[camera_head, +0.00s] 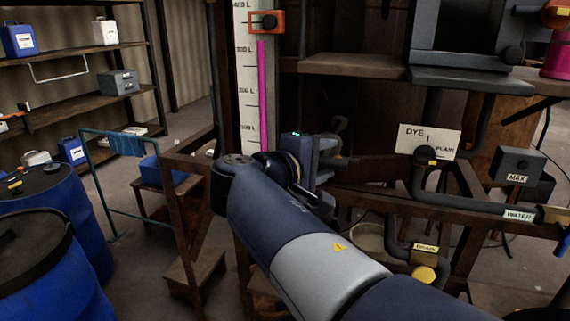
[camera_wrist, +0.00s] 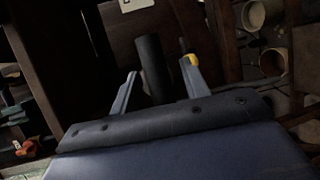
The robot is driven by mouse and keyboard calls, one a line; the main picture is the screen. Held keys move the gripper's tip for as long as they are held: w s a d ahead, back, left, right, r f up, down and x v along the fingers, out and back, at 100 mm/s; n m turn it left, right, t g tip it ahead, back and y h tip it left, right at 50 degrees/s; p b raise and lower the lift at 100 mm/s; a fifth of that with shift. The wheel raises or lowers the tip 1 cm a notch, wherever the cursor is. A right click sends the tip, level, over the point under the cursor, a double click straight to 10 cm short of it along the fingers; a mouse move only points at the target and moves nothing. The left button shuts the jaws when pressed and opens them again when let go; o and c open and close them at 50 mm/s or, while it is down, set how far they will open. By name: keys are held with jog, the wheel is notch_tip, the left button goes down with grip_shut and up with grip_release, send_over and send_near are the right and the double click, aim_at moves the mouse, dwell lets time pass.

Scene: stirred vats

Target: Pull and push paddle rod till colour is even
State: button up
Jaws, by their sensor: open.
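My gripper (camera_head: 328,160) is in the middle of the head view, in front of the dark wooden structure. In the wrist view my gripper (camera_wrist: 160,68) has its two fingers spread apart. A dark, thick round bar (camera_wrist: 150,62) stands between or just beyond the fingers; I cannot tell whether it is the paddle rod or whether they touch it. A dark grey bar end (camera_head: 345,162) shows beside the fingers in the head view. A level gauge (camera_head: 245,100) holds a pink column (camera_head: 262,95).
A "DYE 1 FLAIR" sign (camera_head: 429,141), dark pipes (camera_head: 460,199) and a "MAX" box (camera_head: 517,165) crowd the right. A wooden ledge (camera_head: 352,64) juts out above.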

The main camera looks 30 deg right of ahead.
jog(key=b+v, duration=0.2)
jog(key=v, duration=0.8)
